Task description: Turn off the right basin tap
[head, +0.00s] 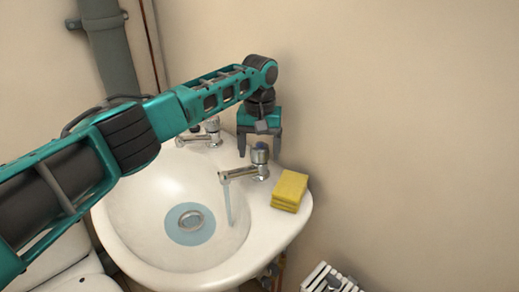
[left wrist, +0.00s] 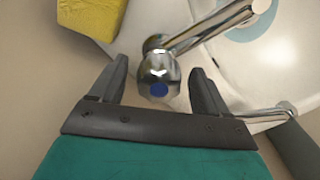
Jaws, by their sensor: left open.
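The right basin tap (head: 258,165) is chrome, with a blue-marked knob on top, and stands at the right rear of the white basin (head: 120,215). Water runs from its spout into the bowl. In the left wrist view the tap's knob (left wrist: 158,75) with its blue dot lies between the two fingers. My left gripper (head: 259,150) points down just above and behind the knob, open. The fingers (left wrist: 158,85) stand on both sides of the knob, with a gap on each side. My right gripper is not in view.
The other basin tap (head: 208,135) stands to the left, partly behind my left arm. Yellow sponges (head: 289,191) lie on the rim right of the running tap. The wall is close behind. A white radiator (head: 330,280) is low at right.

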